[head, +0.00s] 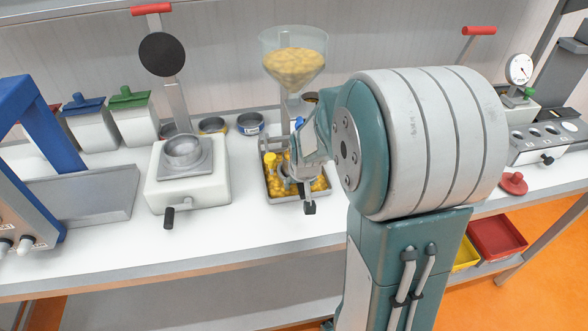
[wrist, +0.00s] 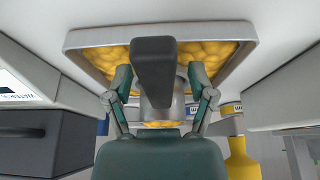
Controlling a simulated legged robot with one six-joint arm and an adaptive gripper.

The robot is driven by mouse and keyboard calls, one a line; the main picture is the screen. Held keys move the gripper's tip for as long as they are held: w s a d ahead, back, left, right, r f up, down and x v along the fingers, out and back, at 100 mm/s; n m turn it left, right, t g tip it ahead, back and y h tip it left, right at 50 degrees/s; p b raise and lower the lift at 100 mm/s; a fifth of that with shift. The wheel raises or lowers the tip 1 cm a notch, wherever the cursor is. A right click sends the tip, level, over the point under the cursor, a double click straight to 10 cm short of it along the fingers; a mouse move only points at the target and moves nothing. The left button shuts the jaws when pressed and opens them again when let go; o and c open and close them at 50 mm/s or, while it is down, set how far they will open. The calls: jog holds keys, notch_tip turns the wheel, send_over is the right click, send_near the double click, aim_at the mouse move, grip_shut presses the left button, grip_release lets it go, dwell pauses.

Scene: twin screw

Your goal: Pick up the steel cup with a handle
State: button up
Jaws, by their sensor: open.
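The steel cup (wrist: 160,112) sits between the two open fingers of my gripper (wrist: 160,88) in the wrist view. Its dark handle (wrist: 153,72) reaches up the picture over the tray. In the head view the dark handle end (head: 309,208) shows at the tray's front edge, and the cup's body is mostly hidden by my gripper (head: 299,172). The fingers stand on either side of the cup; whether they touch it I cannot tell. A metal tray (head: 268,190) of yellow pieces (wrist: 205,52) lies around and under the cup.
A clear hopper (head: 293,62) of yellow pieces stands above and behind the tray. A white press (head: 190,185) with a bowl stands to the left. Small round tins (head: 250,124) are behind. The white bench (head: 245,225) is clear in front of the press and tray.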

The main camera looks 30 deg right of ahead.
jog(key=shift+f, duration=0.2)
dwell(0.5)
jog(key=shift+c, duration=0.3)
grip_shut()
